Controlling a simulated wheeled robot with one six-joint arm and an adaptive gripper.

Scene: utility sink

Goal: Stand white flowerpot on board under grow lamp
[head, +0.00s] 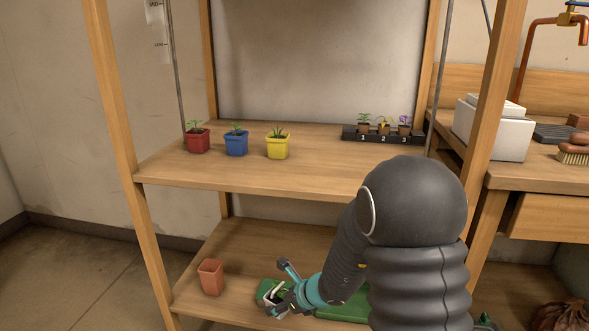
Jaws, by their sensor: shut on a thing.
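My gripper (280,289) is low over the lower shelf, with its fingers on either side of a small white flowerpot (269,292) with green leaves. It is shut on this pot. The fingers hide part of the pot, and I cannot tell whether the pot still touches what is below it. The wooden board (270,175) of the upper shelf has a clear front and middle. No grow lamp shows in this view; thin rods run up out of the picture on both sides.
Red (197,141), blue (236,143) and yellow (278,146) pots stand at the board's back left. A black numbered rack (383,135) holds small plants at back right. A terracotta pot (211,277) and green tray (345,305) are on the lower shelf. Wooden posts flank the shelves.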

